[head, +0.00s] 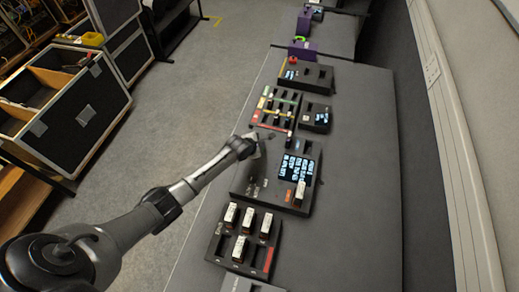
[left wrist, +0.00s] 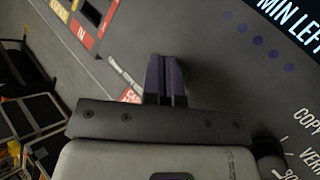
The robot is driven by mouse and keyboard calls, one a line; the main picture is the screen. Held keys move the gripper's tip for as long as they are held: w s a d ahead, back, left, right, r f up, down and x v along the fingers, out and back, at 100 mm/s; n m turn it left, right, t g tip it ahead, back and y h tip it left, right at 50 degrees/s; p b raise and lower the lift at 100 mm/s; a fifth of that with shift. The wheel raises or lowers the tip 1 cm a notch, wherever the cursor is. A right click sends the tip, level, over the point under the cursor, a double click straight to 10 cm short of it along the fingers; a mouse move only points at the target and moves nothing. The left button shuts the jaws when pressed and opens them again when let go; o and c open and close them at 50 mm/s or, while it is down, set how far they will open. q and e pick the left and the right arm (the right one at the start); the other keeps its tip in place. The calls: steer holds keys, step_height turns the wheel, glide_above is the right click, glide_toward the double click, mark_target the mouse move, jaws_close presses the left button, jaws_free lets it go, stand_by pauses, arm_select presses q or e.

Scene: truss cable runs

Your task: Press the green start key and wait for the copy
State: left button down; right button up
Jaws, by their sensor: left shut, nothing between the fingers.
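The copying device (head: 268,190) is a dark box on the long table, with a lit screen (head: 297,168) showing white text. Part of that screen (left wrist: 295,25) reads "MIN LEFT" in the left wrist view, above printed "COPY" lettering. A white module (head: 299,193) stands in the device's right side. My left gripper (head: 258,148) is at the device's far left part. Its dark fingers (left wrist: 166,80) are shut with nothing between them, close over the panel. A sliver of green, possibly the start key, shows beside the fingertips; contact cannot be told. My right gripper is not in view.
A dark rack (head: 215,247) with several white modules stands nearer. A colour-striped tray (head: 273,108), a small display box (head: 315,117) and a box with a red button (head: 305,76) stand beyond. The table's right side is bare. Black cases (head: 85,112) stand on the floor at left.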

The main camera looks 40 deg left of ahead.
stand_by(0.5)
arm_select(q)
steer(key=shift+f, duration=0.15)
steer(key=shift+f, duration=0.25)
steer(key=shift+f, duration=0.1)
stand_by(0.3)
steer(key=shift+f+b, duration=0.3)
steer(key=shift+f, duration=0.15)
stand_by(0.3)
steer(key=shift+r, duration=0.15)
stand_by(0.3)
steer(key=shift+r+p, duration=0.65)
steer(key=shift+p, duration=0.3)
steer(key=shift+r, duration=0.15)
